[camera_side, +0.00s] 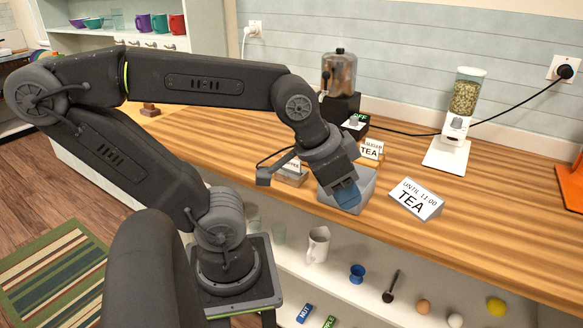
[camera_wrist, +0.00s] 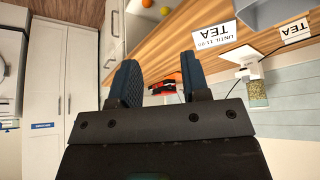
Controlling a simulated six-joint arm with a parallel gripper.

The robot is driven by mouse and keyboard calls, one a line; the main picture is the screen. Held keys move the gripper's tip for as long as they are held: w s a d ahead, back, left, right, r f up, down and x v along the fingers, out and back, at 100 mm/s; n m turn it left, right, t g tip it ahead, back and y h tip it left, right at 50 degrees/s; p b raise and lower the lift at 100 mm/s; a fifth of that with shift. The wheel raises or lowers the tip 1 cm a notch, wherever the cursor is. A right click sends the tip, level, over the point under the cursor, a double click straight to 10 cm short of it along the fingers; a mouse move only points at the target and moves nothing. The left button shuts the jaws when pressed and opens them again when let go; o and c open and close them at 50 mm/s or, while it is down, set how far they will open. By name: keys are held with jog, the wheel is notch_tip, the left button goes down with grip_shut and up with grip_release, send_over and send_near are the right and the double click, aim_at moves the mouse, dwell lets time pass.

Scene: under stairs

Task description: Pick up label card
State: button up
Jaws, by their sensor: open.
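Several label cards stand on the wooden counter. A white card reading "UNTIL 11:00 TEA" (camera_side: 416,198) stands right of the grey bin (camera_side: 368,187); in the wrist view this card (camera_wrist: 214,35) is upside down, upper right. A smaller TEA card (camera_side: 370,150) stands behind the bin and also shows in the wrist view (camera_wrist: 295,30). Another card (camera_side: 292,168) is partly hidden by my arm. My gripper (camera_side: 347,196), with blue fingers, overlaps the bin in the side view; its height above it is unclear. In the wrist view my gripper (camera_wrist: 161,80) is open and empty.
A grain dispenser (camera_side: 460,120) and a dark grinder (camera_side: 340,85) stand at the back, with a black cable (camera_side: 405,133) along the counter. An orange object (camera_side: 573,182) is at the far right. Mugs and small items fill the shelf below.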

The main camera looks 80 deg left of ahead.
jog(key=shift+a, duration=0.1)
jog(key=shift+c, duration=0.4)
jog(key=m+g+y, duration=0.3)
jog(key=m+g, duration=0.6)
send_over(294, 166)
jog(key=w, duration=0.1)
jog(key=f, duration=0.8)
jog(key=shift+w+d, duration=0.2)
jog(key=shift+d, duration=0.15)
jog(key=shift+x, duration=2.9)
jog(key=shift+s+a+r, duration=0.1)
jog(key=shift+a, duration=0.05)
jog(key=shift+c, duration=0.3)
grip_shut()
